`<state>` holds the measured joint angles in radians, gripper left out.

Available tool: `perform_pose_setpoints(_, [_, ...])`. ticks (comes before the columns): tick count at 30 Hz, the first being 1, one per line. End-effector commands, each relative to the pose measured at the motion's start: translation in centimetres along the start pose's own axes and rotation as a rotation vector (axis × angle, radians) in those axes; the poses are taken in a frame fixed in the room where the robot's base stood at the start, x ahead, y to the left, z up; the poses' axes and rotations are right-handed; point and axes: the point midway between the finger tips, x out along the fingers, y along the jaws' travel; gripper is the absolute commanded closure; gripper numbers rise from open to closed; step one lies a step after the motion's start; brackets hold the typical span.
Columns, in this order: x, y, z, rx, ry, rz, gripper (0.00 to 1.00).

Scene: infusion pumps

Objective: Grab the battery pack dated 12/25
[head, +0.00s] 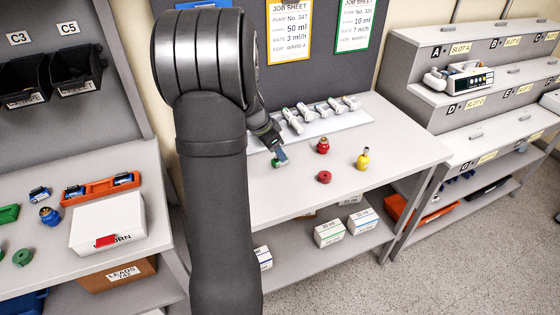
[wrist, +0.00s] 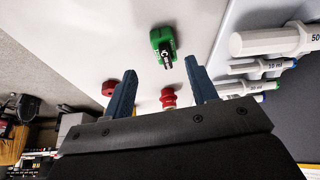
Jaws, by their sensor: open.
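Small blue-and-black blocks that look like battery packs are on the left bench in the head view. One (head: 39,194) lies loose, and two more (head: 75,191) (head: 123,179) sit in a red-orange tray (head: 100,189). Their dates are too small to read, so I cannot tell which is dated 12/25. My gripper (head: 279,155) is over the middle bench, well to the right of these blocks. In the wrist view my gripper (wrist: 161,83) is open with nothing held. A green connector-like piece (wrist: 162,42) shows beyond the gap between its fingers.
Red pieces (head: 323,146) (head: 324,177) and a yellow one (head: 363,160) stand on the middle bench near several syringes (head: 291,121). On the left bench, a white box (head: 108,223) stands in front of the tray, and a blue round piece (head: 49,216) sits beside it.

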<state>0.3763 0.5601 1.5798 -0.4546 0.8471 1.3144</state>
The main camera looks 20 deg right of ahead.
Motion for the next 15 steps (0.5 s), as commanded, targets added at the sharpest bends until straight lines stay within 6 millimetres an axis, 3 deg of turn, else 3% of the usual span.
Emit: perform_pose_setpoints(15, [5.2,-0.7,-0.4,-0.001,-0.001,0.001,0.47])
